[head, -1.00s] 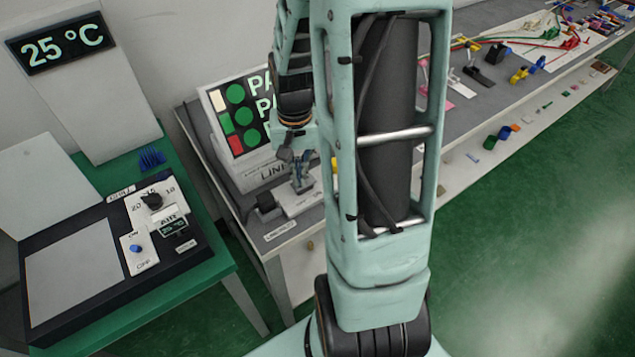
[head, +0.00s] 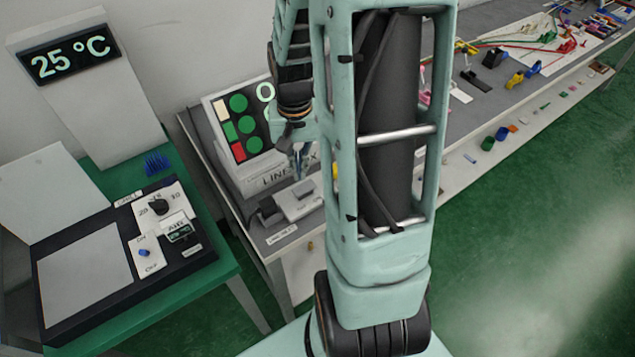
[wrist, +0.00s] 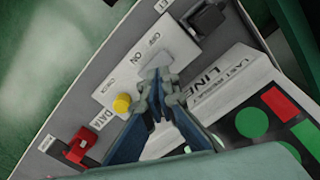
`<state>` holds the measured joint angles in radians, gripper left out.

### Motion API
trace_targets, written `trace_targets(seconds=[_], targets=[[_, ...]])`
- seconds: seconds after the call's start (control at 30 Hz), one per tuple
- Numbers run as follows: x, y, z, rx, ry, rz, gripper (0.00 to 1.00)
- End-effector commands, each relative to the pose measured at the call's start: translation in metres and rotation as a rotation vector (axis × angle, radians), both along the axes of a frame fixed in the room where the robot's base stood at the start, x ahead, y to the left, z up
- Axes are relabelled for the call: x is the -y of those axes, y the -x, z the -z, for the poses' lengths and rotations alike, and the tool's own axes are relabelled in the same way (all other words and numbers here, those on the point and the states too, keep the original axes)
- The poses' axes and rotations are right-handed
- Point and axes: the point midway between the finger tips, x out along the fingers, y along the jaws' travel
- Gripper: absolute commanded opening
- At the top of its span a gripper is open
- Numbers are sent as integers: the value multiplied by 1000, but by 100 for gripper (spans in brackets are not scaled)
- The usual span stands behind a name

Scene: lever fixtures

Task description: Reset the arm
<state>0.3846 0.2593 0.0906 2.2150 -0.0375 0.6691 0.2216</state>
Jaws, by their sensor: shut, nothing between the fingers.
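My gripper (wrist: 156,108) is shut and empty. In the wrist view its fingertips are over a white panel with ON and OFF marks, by a grey lever or switch piece (wrist: 157,76); I cannot tell if they touch. In the head view my gripper (head: 299,176) is above the grey table beside the LINE display box, partly behind my own arm. The white switch panel (head: 298,202) is below it. The display (head: 240,130) shows green circles beside white, green and red blocks.
A yellow knob (wrist: 122,103) and a red fixture (wrist: 80,146) sit near the switch in the wrist view. A black block (wrist: 207,18) is at the other end. A green table with a dial panel (head: 158,207) and a 25 °C sign (head: 70,58) stand left.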

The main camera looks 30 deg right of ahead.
Motion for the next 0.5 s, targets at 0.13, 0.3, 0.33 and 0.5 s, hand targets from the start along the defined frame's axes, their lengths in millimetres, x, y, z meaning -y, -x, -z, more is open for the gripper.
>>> trace_targets(seconds=[0.13, 0.3, 0.33, 0.5], targets=[[0, 0, -16, 1, 0, 0, 0], [0, 0, -21, 1, 0, 0, 0], [0, 0, -21, 1, 0, 0, 0], [0, 0, -20, 1, 0, 0, 0]])
